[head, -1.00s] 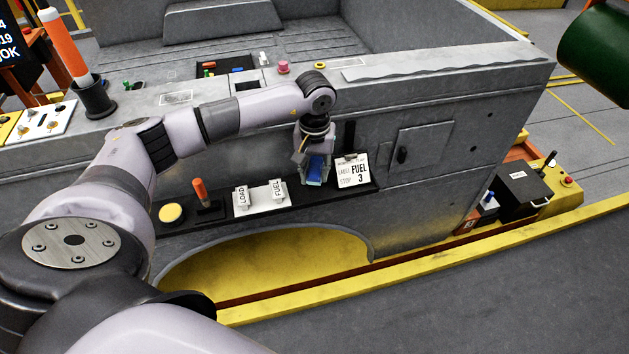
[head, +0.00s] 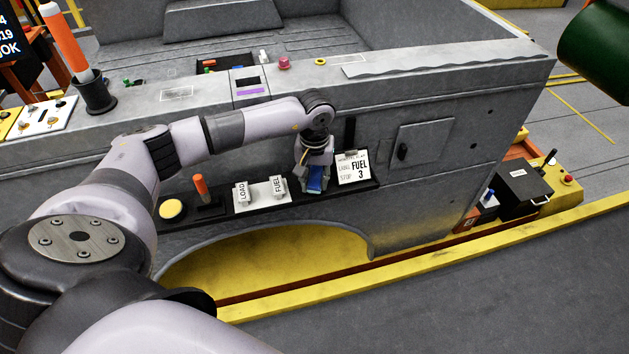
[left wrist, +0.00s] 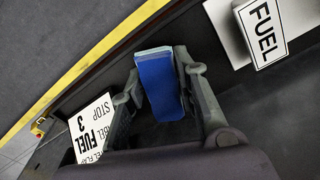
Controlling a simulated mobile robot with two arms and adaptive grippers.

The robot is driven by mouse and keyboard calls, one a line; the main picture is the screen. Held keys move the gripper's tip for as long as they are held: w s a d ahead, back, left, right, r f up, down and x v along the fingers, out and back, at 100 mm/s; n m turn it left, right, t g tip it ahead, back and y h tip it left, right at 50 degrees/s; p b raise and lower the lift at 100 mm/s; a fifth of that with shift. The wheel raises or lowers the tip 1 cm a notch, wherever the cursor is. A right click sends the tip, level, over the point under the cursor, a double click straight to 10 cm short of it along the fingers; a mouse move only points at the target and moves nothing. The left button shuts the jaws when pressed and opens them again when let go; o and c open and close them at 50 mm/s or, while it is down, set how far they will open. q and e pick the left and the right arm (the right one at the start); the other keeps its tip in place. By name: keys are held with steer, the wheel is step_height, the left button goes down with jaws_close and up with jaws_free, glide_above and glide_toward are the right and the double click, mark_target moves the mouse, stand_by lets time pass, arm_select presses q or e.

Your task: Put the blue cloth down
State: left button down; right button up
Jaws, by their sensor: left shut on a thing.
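The blue cloth (head: 315,180) is a small folded blue piece between the fingers of my left gripper (head: 316,184). In the left wrist view the cloth (left wrist: 158,85) shows as a blue strip with a lighter end, and my left gripper (left wrist: 160,92) is shut on it, one finger on each side. The gripper points down at the dark shelf (head: 222,212) on the grey side panel, between the FUEL block and the FUEL 3 card. I cannot tell whether the cloth touches the shelf. My right gripper is not in view.
Left of the gripper on the shelf are a FUEL block (head: 278,187), a LOAD block (head: 241,193), an orange-handled lever (head: 200,187) and a yellow button (head: 172,208). A FUEL 3 card (head: 353,167) stands close on the right. The grey panel rises behind.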

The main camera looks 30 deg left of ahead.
mark_target(315, 179)
arm_select(q)
steer(key=shift+s+d+f, duration=0.1)
steer(key=shift+s+f, duration=0.2)
steer(key=shift+f, duration=0.2)
steer(key=c, duration=1.6)
jaws_free()
steer(key=shift+f, duration=0.1)
steer(key=o, duration=0.4)
steer(key=shift+w+f, duration=0.1)
steer(key=shift+f, duration=0.05)
steer(key=shift+c, duration=0.2)
steer(key=shift+r+p, duration=0.4)
steer(key=shift+r, duration=0.05)
steer(key=shift+w+r+p, duration=0.1)
steer(key=shift+r+p, duration=0.4)
steer(key=shift+p, duration=0.05)
step_height(315, 179, up, 12)
steer(key=b, duration=0.2)
